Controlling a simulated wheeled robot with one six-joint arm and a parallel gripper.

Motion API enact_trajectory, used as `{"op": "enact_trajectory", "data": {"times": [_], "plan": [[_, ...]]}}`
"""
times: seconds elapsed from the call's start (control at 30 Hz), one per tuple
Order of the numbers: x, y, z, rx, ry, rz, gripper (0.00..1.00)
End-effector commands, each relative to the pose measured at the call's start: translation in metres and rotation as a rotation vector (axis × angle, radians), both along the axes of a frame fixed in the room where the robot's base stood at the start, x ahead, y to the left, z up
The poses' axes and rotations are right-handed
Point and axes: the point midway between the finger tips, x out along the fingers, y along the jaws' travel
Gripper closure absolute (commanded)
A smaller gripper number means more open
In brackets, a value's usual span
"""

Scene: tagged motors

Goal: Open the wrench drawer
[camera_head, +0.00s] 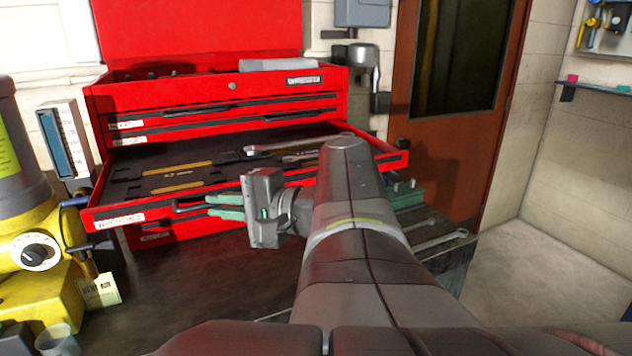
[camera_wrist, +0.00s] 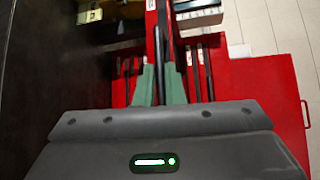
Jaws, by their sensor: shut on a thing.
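The wrench drawer (camera_head: 118,222) of the red tool chest (camera_head: 215,92) is pulled far out, its white label at the front left. Inside, wrenches (camera_head: 290,146) lie at the right of a dark liner with yellow strips. My gripper (camera_head: 212,205) is at the middle of the drawer front, its green fingers shut on the dark drawer handle (camera_head: 188,207). In the wrist view, the fingers (camera_wrist: 160,80) close around the handle along the red drawer front (camera_wrist: 151,35). My arm hides the right part of the drawer front.
Other drawers (camera_head: 215,110) above are shut. A yellow and grey machine (camera_head: 35,225) stands close at the left, near the drawer's corner. A clear cup (camera_head: 58,340) is at the lower left. Loose wrenches (camera_head: 440,241) lie on the bench right of my arm. The dark bench top below the drawer looks clear.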

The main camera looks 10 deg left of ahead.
Motion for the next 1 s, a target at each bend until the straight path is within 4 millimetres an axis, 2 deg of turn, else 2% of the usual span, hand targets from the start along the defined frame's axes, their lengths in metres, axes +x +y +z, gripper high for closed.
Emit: {"op": "enact_trajectory", "data": {"times": [0.03, 0.2, 0.57, 0.6, 0.7, 1.0], "plan": [[-0.0026, -0.0048, -0.0079, -0.012, 0.010, -0.009, 1.00], [-0.0096, -0.0084, -0.0078, -0.013, 0.011, -0.006, 1.00], [-0.0106, -0.0091, -0.0082, -0.012, 0.012, -0.006, 1.00], [-0.0107, -0.0090, -0.0082, -0.012, 0.012, -0.005, 0.87], [-0.0108, -0.0087, -0.0075, -0.011, 0.011, -0.004, 0.69], [-0.0113, -0.0079, -0.0039, -0.008, 0.006, -0.001, 0.69]]}}
